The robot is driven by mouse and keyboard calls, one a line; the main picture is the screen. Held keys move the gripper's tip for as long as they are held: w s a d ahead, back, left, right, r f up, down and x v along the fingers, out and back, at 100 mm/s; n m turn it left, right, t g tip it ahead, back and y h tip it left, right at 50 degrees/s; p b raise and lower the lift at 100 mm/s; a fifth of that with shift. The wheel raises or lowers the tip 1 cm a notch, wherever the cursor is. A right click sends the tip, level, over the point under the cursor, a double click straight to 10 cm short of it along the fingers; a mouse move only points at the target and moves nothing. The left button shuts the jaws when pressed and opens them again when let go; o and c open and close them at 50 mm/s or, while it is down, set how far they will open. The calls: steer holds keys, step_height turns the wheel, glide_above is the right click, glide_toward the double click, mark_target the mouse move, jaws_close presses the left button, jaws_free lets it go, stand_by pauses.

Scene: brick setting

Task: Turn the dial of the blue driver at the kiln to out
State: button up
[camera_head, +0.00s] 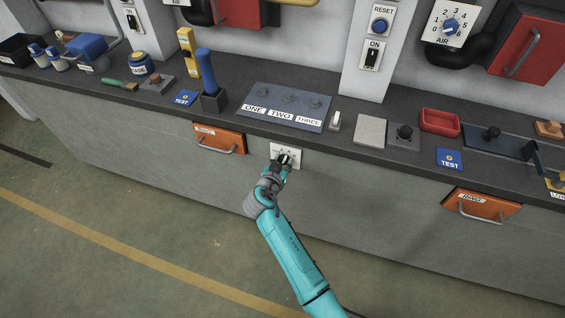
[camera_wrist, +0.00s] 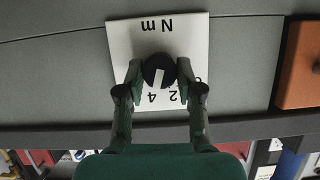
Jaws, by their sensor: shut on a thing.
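My gripper (camera_head: 283,161) is at the counter's front face, over a white dial plate (camera_head: 296,153). In the wrist view my gripper's fingers (camera_wrist: 159,72) are shut on both sides of a round black dial (camera_wrist: 157,64). The plate (camera_wrist: 120,45) appears upside down there, with "N m" and the numbers 2 and 4 readable; another mark is partly hidden by a finger. The dial's white pointer line points towards the 4. No word "out" is readable on the plate. A blue upright handle (camera_head: 206,70) stands in a black holder on the counter; I see no dial on it.
Orange drawers with handles flank the plate, one on the left (camera_head: 218,139) and one on the right (camera_head: 483,205). Above it, a blue-grey panel (camera_head: 262,96) labelled ONE, TWO, THREE lies on the counter. The floor in front is clear.

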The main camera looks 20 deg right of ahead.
steer(key=shift+w+a+n+g+h, duration=0.15)
steer(key=shift+n+g+h, duration=0.45)
steer(key=shift+n, duration=0.6)
steer(key=n+h, duration=0.1)
steer(key=n, duration=0.1)
steer(key=shift+a+f+n+g+h, duration=0.1)
steer(key=shift+n+g+h, duration=0.2)
steer(key=shift+h, duration=0.1)
steer(key=n+h, duration=0.2)
steer(key=n, duration=0.1)
steer(key=shift+a+f, duration=0.1)
steer(key=n+h, duration=0.1)
steer(key=n, duration=0.2)
steer(key=shift+f, duration=0.15)
steer(key=shift+h, duration=0.3)
steer(key=o, duration=1.2)
steer(key=shift+c, duration=0.2)
